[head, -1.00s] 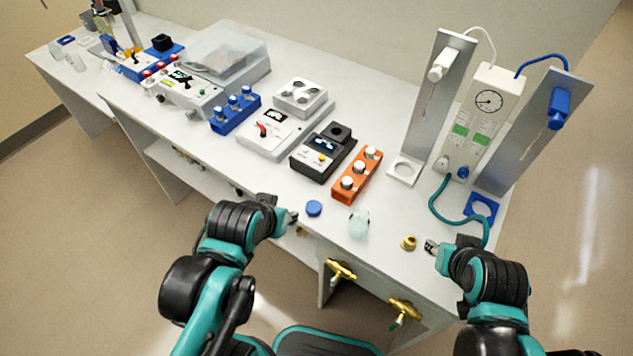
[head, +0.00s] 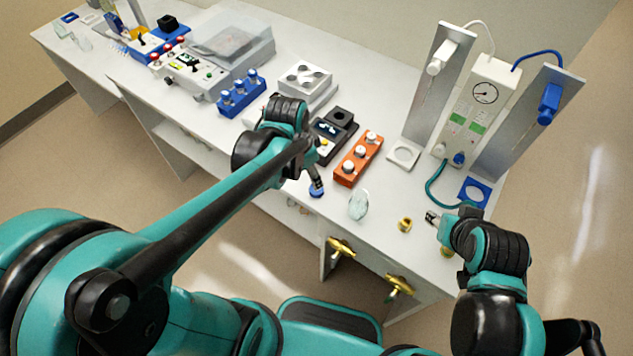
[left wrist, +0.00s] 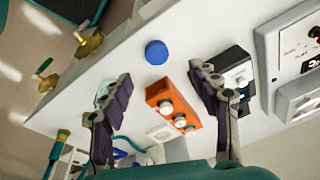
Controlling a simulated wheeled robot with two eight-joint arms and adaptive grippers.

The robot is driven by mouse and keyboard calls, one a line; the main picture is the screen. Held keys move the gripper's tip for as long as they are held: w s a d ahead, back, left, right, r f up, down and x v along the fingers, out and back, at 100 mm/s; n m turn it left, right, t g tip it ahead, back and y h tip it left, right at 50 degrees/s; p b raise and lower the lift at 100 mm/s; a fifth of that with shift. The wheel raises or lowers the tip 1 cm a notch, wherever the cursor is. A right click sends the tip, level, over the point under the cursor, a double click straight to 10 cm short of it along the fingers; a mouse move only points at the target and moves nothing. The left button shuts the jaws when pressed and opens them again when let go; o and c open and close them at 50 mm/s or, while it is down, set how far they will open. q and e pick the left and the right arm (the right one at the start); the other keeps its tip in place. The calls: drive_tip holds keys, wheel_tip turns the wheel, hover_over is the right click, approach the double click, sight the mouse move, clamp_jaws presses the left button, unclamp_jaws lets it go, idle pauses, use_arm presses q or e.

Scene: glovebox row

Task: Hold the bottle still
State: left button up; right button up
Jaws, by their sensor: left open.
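A small pale, clear bottle (head: 358,206) is on the bench near its front edge; in the left wrist view it (left wrist: 103,88) is partly hidden behind a finger. A blue round cap (head: 316,193) lies to its left, and shows whole in the left wrist view (left wrist: 156,52). My left gripper (head: 317,183) is over the cap's area in the head view, left of the bottle. Its fingers (left wrist: 165,85) are spread with nothing between them. My right gripper (head: 431,217) is right of the bottle, apart from it; its jaw state is too small to tell.
An orange rack (head: 357,160) with white-topped vials stands behind the bottle. A brass fitting (head: 404,225) lies to its right. A black device (head: 333,135) and a white gauge unit (head: 482,105) stand farther back. Brass valves (head: 341,246) project from the bench front.

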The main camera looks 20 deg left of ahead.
use_arm(q)
drive_tip(key=shift+w+d+f+m+g+p, duration=0.25)
drive_tip(key=shift+w+f+m, duration=0.1)
drive_tip(key=shift+w+m, duration=0.1)
drive_tip(key=shift+w+d+f+m+g+p, duration=0.15)
drive_tip(key=shift+w+f+m+g+p, duration=0.1)
drive_tip(key=shift+w+f+m, duration=0.15)
drive_tip(key=shift+w+d+f+m, duration=0.15)
drive_tip(key=shift+f+m, duration=0.1)
drive_tip(key=shift+m, duration=0.2)
use_arm(e)
drive_tip(key=shift+r, duration=0.85)
use_arm(q)
drive_tip(key=shift+f, duration=0.15)
drive_tip(key=shift+f+b, duration=0.45)
drive_tip(key=shift+f, duration=0.75)
use_arm(e)
drive_tip(key=shift+f, duration=0.45)
use_arm(q)
drive_tip(key=f+b, duration=0.1)
drive_tip(key=f, duration=0.1)
drive_tip(key=f+b, duration=0.1)
drive_tip(key=f, duration=0.2)
drive_tip(key=shift+w+d+f, duration=0.1)
drive_tip(key=shift+d, duration=0.1)
use_arm(e)
wheel_tip(320, 180, down, 2)
drive_tip(key=shift+f, duration=0.1)
